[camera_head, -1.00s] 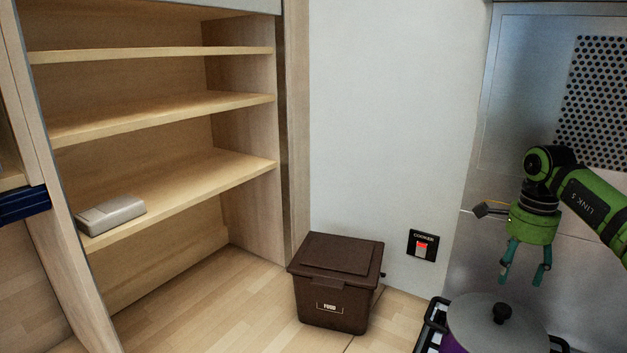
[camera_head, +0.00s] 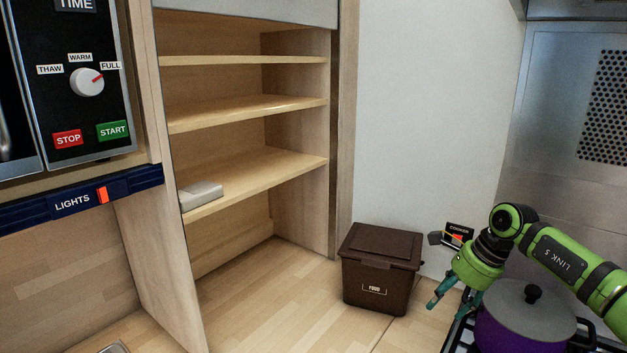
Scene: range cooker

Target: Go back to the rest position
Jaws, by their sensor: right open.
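My right gripper (camera_head: 455,299) is green with teal fingers and comes in from the right. It is open and empty, pointing down and left. It hangs above the worktop between the brown food bin and the pot, and appears clear of both. My left gripper is not in view.
A brown lidded food bin (camera_head: 380,270) stands on the worktop (camera_head: 290,290). A purple pot (camera_head: 515,335) with a grey lid sits on the hob. Open shelves (camera_head: 245,175) hold a grey box (camera_head: 201,195). A microwave panel (camera_head: 80,85) and light switch strip (camera_head: 130,182) are at left.

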